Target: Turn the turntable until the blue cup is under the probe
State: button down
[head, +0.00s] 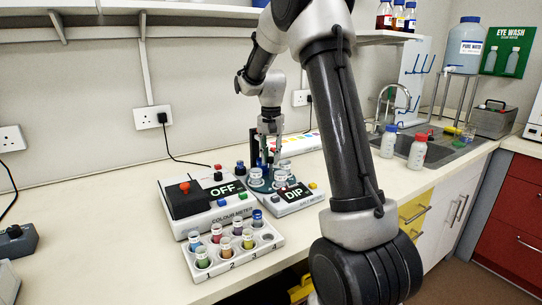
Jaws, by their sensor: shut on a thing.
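The teal turntable (259,185) stands in the middle of the bench, behind the box marked DIP (291,196). Several pale-rimmed cups (284,168) stand on it. Their contents are too small to tell, so I cannot pick out the blue cup. A dark blue upright (259,155) rises at the turntable's back left; I cannot make out the probe's tip. My gripper (277,153) points down over the back of the turntable, among the cups. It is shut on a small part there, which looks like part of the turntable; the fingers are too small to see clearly.
A colour meter (205,212) showing OFF stands left of the turntable. A white rack (225,262) with several coloured vials stands in front. Two capped bottles (418,152) and a sink (408,145) are at the right. The left bench is mostly clear.

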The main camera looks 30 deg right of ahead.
jog(key=c, duration=1.2)
grip_release()
jog(key=shift+o, duration=0.2)
jog(key=shift+r, duration=0.1)
notch_tip(320, 180, up, 12)
